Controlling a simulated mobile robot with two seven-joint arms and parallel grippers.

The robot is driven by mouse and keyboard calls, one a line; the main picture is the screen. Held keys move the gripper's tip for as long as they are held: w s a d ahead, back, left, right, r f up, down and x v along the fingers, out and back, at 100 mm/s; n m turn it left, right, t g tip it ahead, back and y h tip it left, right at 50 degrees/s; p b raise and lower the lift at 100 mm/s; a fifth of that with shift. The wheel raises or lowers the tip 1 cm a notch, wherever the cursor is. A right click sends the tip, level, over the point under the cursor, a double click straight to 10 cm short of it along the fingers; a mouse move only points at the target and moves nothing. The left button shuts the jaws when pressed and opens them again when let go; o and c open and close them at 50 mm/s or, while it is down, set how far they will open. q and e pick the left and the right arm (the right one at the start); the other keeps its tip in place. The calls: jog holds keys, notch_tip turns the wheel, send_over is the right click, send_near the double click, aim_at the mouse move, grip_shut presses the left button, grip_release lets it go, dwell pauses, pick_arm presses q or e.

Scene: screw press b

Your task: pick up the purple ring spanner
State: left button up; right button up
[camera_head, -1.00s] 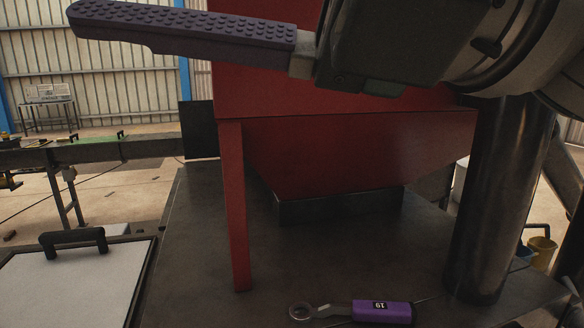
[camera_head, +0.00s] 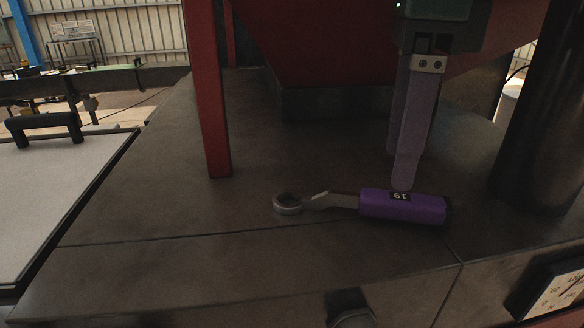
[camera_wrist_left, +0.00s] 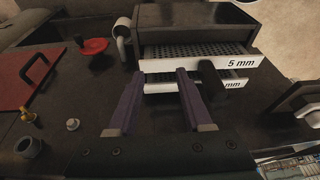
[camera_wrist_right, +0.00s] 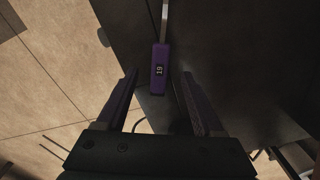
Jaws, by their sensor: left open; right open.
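The purple ring spanner (camera_head: 400,207) lies flat on the dark metal tabletop, its grey ring end to the left and its purple handle, marked 19, to the right. My right gripper (camera_head: 402,185) points down just behind the handle in the head view, its fingers nearly in line with each other. In the right wrist view the handle (camera_wrist_right: 159,72) shows ahead, between the lines of the two open fingers (camera_wrist_right: 158,80), with nothing held. My left gripper (camera_wrist_left: 157,75) is open and empty in its own wrist view; it is not in the head view.
A dark column (camera_head: 545,120) rises at the right. A dial gauge (camera_head: 560,292) sits at the front right. The left wrist view shows a drawer labelled 5 mm (camera_wrist_left: 200,63).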

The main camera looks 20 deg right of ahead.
aim_at(394, 196)
jog(key=shift+f, duration=0.4)
notch_tip(394, 196, down, 4)
jog(key=shift+s+d+r+p, duration=0.1)
jog(key=shift+d+p, duration=0.05)
jog(key=shift+p, duration=0.65)
jog(key=shift+f, duration=0.35)
jog(key=shift+c, duration=0.3)
jog(key=c, duration=0.4)
grip_shut()
